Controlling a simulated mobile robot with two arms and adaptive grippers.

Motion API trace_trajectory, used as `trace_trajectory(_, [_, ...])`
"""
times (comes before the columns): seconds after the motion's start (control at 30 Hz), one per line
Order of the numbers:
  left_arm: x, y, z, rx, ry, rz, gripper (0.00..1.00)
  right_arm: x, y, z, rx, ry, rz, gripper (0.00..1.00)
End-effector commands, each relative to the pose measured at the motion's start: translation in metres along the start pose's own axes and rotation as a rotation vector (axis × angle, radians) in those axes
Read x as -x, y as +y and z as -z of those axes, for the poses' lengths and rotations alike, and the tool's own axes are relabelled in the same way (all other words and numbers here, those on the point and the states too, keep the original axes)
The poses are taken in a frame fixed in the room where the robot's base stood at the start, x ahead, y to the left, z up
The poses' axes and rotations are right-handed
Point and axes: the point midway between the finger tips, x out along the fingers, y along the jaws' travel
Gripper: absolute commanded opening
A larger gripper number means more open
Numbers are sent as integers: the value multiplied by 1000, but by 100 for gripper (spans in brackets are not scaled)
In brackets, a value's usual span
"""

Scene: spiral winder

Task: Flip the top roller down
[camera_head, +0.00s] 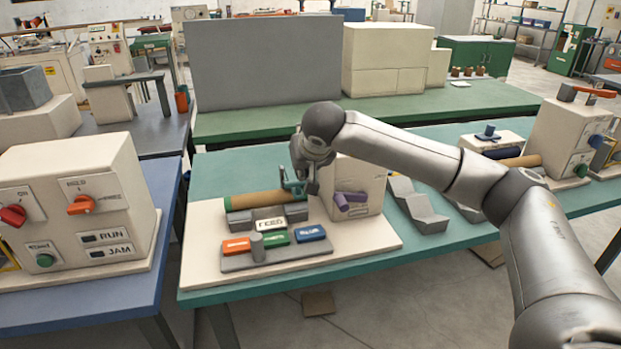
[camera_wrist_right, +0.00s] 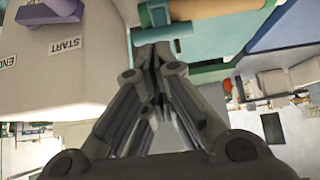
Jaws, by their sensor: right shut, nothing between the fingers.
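A small winder stands on a cream base plate (camera_head: 345,248) on the teal table. Its brown roller (camera_head: 255,203) lies level on dark grey supports (camera_head: 240,223). A teal piece (camera_head: 291,187) rises at the roller's right end; which part is the top roller is hard to tell. My right gripper (camera_head: 311,184) is at this teal piece, in front of the cream box (camera_head: 362,177). In the wrist view the gripper (camera_wrist_right: 153,58) is shut and empty, its tips close to the teal piece (camera_wrist_right: 160,24); contact cannot be told. My left gripper is out of view.
A purple knob (camera_head: 351,198) sits on the cream box. Orange, green and blue buttons (camera_head: 311,233) and a FEED label line the front. Grey angled blocks (camera_head: 425,213) stand to the right. A control box (camera_head: 75,205) stands on the blue table at left.

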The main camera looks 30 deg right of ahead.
Motion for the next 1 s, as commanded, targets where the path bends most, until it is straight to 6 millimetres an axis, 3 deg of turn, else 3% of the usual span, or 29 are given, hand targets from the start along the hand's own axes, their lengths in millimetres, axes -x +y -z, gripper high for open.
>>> trace_trajectory(0.2, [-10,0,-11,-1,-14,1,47,24,0,-26,1,2,0,0])
trace_trajectory(0.4, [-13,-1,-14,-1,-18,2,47,39,0,-39,1,2,1,0])
trace_trajectory(1.0, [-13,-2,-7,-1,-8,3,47,43,0,-42,0,1,0,0])
